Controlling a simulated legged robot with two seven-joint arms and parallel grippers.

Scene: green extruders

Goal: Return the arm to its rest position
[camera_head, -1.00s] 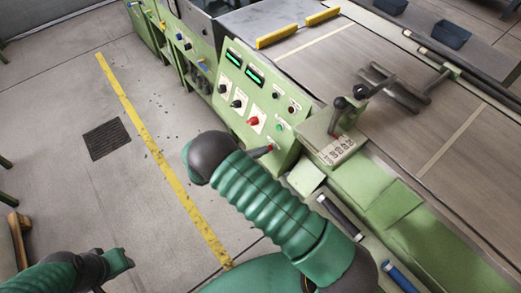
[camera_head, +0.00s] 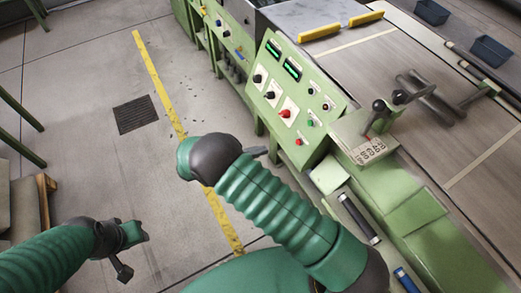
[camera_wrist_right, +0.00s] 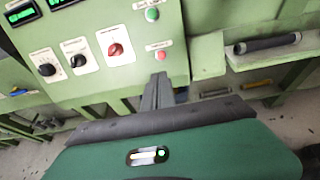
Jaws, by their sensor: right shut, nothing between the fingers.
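My right arm, green and ribbed, crosses the head view from the lower right. Its gripper (camera_head: 257,151) shows as a small dark tip beside the black joint, just left of the control panel's lower part. In the right wrist view the gripper's narrow grey fingers (camera_wrist_right: 157,90) are together and empty, in front of the panel's lower edge. The green control panel (camera_head: 290,95) has displays, black knobs, a red knob and small buttons. My left gripper (camera_head: 123,268) is a small dark shape at the lower left, away from the machine; its fingers are unclear.
A long green machine with a grey conveyor bed (camera_head: 375,70) fills the right side. A lever block (camera_head: 362,138) stands beside the panel. A yellow floor line (camera_head: 155,75) runs along the machine, and a dark floor grate (camera_head: 136,114) lies left of it. The floor there is open.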

